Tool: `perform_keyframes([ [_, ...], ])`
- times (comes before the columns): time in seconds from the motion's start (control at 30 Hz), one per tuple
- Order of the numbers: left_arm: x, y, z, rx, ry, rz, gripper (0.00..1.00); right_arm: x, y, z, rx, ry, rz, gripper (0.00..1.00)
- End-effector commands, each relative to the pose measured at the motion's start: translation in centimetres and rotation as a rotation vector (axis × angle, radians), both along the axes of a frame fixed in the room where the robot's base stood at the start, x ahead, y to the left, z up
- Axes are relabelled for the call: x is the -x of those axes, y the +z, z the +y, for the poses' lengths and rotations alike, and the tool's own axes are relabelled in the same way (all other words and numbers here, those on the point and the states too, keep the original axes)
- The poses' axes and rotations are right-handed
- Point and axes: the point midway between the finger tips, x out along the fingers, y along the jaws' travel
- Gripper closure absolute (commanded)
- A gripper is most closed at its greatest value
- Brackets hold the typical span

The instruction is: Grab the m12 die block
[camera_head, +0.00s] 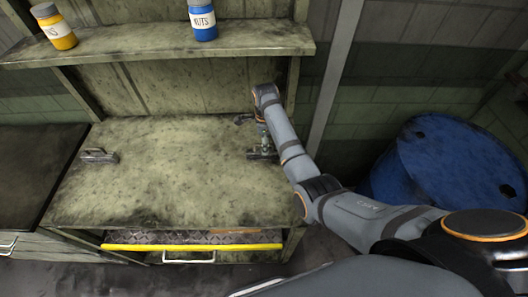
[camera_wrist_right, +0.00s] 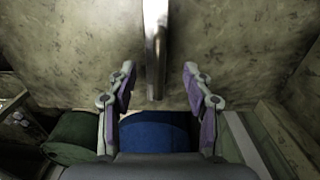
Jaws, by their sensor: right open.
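Two dark metal blocks with a bar handle on top lie on the worn workbench (camera_head: 170,180). One block (camera_head: 99,156) is at the left of the bench top. The other block (camera_head: 260,155) is at the right, under my right gripper (camera_head: 264,142). I cannot read any marking, so I cannot tell which is the m12 die block. In the right wrist view my right gripper (camera_wrist_right: 159,68) has its fingers apart. A metal bar (camera_wrist_right: 155,45) shows between and beyond them, with no visible contact. My left gripper is not in view.
A shelf (camera_head: 160,47) above the bench holds a yellow bottle (camera_head: 57,30) and a blue bottle marked NUTS (camera_head: 202,20). A blue barrel (camera_head: 450,165) stands at the right. A drawer with a yellow edge (camera_head: 190,246) is below. The bench middle is clear.

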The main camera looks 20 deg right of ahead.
Motion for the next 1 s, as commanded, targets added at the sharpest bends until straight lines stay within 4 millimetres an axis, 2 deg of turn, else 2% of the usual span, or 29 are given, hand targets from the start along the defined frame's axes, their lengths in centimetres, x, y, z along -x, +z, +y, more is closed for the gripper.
perform_keyframes([
  [0.03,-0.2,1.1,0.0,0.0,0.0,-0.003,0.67,0.3,-0.4,0.2,-0.001,0.001,0.006,0.49],
  [0.07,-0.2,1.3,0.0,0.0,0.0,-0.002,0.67,0.4,-0.9,0.4,-0.001,0.001,0.006,0.49],
  [0.2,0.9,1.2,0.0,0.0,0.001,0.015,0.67,0.3,-3.1,0.4,0.0,0.001,0.002,0.49],
  [0.33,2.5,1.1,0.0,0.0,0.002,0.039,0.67,0.3,-3.7,0.4,0.0,0.001,0.0,0.49],
  [0.47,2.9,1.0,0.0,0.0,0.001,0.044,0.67,0.3,-3.7,0.4,0.0,0.0,0.0,0.49],
  [0.83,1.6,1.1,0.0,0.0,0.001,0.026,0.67,0.3,-3.7,0.4,0.0,0.0,0.0,0.98],
  [1.0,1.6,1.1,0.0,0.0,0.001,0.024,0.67,0.3,-3.7,0.4,0.0,0.001,0.0,1.0],
])
